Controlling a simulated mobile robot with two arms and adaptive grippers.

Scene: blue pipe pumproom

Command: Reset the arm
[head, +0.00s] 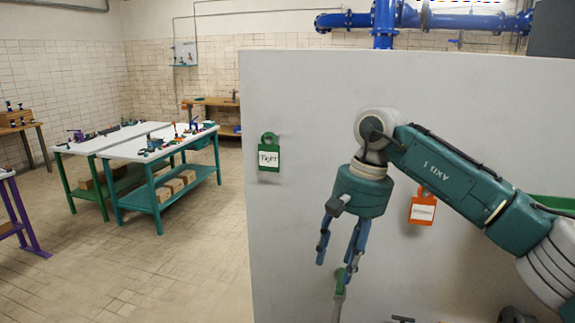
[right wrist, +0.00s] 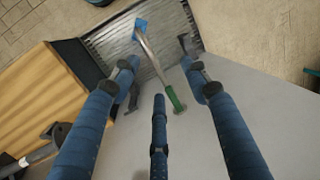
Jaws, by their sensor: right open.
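My right arm reaches in from the right in the head view, its forearm slanting up to the wrist and the gripper hanging down. My right gripper (head: 337,258) has blue fingers spread apart, in front of the pale grey panel (head: 310,110). In the right wrist view the same gripper (right wrist: 160,80) is open, with nothing held between its fingers. In the head view a green-ended grey thing (head: 340,283) shows just below the fingers; contact cannot be told. My left gripper is not in view.
A green tag (head: 268,158) and an orange tag (head: 422,210) are on the panel. White-topped workbenches (head: 150,143) stand at the left, with open floor (head: 170,255) before them. Blue pipes (head: 385,18) run behind the panel. A wooden block (right wrist: 45,95) shows in the right wrist view.

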